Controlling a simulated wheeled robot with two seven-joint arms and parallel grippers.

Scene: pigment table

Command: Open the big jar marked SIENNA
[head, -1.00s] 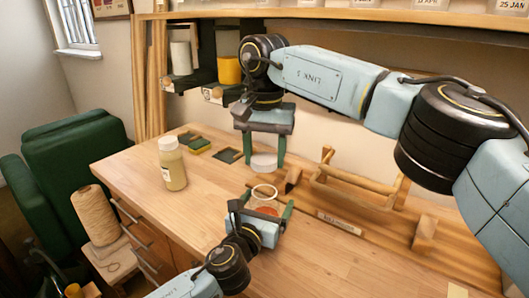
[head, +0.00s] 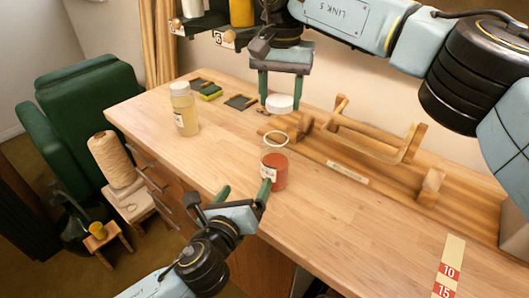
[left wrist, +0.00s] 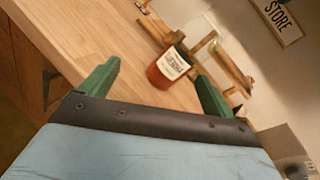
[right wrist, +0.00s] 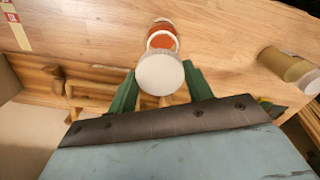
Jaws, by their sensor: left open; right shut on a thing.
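A clear jar of red-orange pigment (head: 274,170) stands upright on the table with its top open; its label faces the left wrist view (left wrist: 173,64), where the lettering is too blurred to read. My right gripper (head: 279,98) is shut on a white lid (head: 281,104), held above and behind the jar, apart from it. The lid fills the middle of the right wrist view (right wrist: 160,74), partly covering the jar (right wrist: 162,38). My left gripper (head: 243,194) is open and empty, just in front of the jar, apart from it.
A jar of yellowish powder with a pale lid (head: 184,109) stands to the left. A wooden rack (head: 375,140) lies behind and right of the red jar.

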